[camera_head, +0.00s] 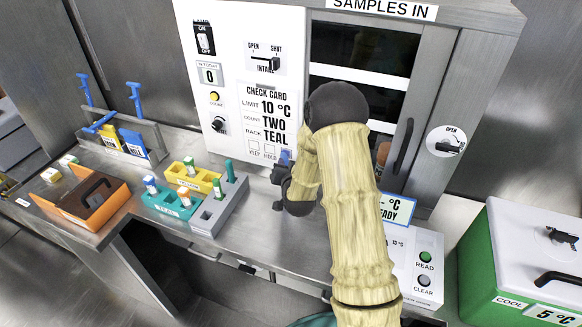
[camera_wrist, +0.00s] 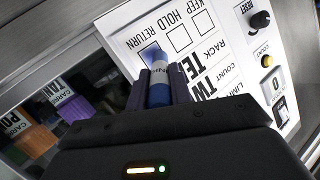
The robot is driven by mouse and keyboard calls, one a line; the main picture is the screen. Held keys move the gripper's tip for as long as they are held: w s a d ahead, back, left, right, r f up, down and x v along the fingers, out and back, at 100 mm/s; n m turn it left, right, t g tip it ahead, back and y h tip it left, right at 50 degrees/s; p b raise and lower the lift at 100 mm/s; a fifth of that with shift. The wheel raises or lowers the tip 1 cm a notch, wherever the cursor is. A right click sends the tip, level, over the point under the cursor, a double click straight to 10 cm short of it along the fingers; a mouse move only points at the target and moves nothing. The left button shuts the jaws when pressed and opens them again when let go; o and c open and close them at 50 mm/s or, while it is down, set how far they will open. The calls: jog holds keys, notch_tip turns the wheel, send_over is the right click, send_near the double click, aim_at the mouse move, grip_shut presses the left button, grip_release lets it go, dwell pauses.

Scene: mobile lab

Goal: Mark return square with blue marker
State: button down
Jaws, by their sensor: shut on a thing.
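The check card (camera_head: 268,120) is on the white panel, with printed KEEP and HOLD squares at its foot. The wrist view shows it upside down, with the return square (camera_wrist: 149,52) under the word RETURN. My gripper (camera_wrist: 160,92) is shut on the blue marker (camera_wrist: 159,94), whose front end points at that square. Blue shows inside the square; I cannot tell whether it is ink, or whether the tip touches. In the head view, my gripper (camera_head: 283,177) is at the card's lower right, partly behind my arm, which hides the return square's surroundings.
Teal (camera_head: 170,204) and yellow (camera_head: 190,178) racks with vials stand on the counter at left, near a grey block (camera_head: 222,207). An orange carrier (camera_head: 83,206) is further left. A green cool box (camera_head: 515,265) and a READ/CLEAR panel (camera_head: 424,275) are at right. A glass-fronted cabinet stands behind my arm.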

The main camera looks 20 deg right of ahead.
jog(key=shift+d, duration=0.15)
jog(key=shift+s+d+b, duration=0.35)
jog(key=shift+s+d, duration=0.35)
jog(key=shift+d, duration=0.25)
jog(key=shift+w+a+r, duration=0.1)
jog(key=shift+w+a, duration=0.65)
jog(key=shift+a, duration=0.2)
